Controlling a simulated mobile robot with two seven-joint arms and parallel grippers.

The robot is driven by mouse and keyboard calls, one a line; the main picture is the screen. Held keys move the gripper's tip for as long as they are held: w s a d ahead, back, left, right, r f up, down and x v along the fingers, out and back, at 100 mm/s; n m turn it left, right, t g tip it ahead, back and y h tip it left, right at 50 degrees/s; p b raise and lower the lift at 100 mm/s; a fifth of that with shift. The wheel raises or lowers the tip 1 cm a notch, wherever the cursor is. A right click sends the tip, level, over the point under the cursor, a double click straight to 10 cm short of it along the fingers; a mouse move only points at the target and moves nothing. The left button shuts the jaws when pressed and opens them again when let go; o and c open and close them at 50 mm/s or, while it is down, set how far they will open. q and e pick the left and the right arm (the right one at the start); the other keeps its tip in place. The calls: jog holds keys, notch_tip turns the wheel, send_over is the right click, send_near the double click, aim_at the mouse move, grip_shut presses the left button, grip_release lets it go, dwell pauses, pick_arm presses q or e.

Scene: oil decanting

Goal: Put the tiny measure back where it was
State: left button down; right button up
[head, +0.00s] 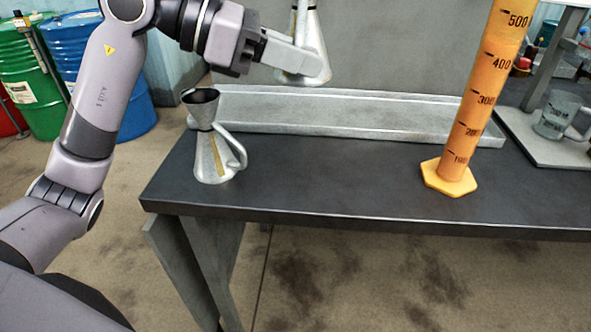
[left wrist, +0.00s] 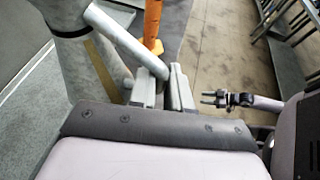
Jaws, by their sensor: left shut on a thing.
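My left gripper (head: 300,55) is shut on the handle of a metal measure (head: 312,30), a conical can held upright over the back of the table; its top is cut off by the picture edge. In the left wrist view the fingers (left wrist: 165,88) close on the handle of this measure (left wrist: 75,60). A second metal measure (head: 207,150), with a flared dark mouth and a handle, stands upright on the table's left end. My right gripper (left wrist: 213,98) shows small in the left wrist view, with its fingers apart and nothing seen between them.
A long shallow metal tray (head: 350,118) lies along the table's back. An orange graduated cylinder (head: 473,110) stands right of centre on the dark table (head: 330,185). A glass mug (head: 556,118) stands on a pale base at right. The table's front middle is clear.

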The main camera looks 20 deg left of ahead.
pick_arm(q)
notch_tip(320, 180, down, 20)
jog(key=shift+r+b, duration=0.25)
jog(key=shift+b, duration=0.3)
pick_arm(e)
jog(key=shift+a+f, duration=0.1)
jog(key=shift+f, duration=0.3)
pick_arm(q)
jog(key=shift+f, duration=0.25)
jog(key=c, duration=1.1)
grip_release()
jog(key=shift+r, duration=0.1)
pick_arm(e)
jog(key=shift+w+f, duration=0.1)
pick_arm(q)
jog(key=shift+r, duration=0.2)
jog(key=b+v, duration=0.1)
jog(key=v, duration=1)
jog(key=shift+s+b, duration=0.1)
jog(key=shift+b, duration=0.3)
jog(key=shift+s+a+r, duration=0.2)
jog(key=shift+a, duration=0.15)
pick_arm(e)
jog(key=shift+w+a+f, duration=0.1)
jog(key=shift+a+f, duration=0.1)
jog(key=shift+f, duration=0.15)
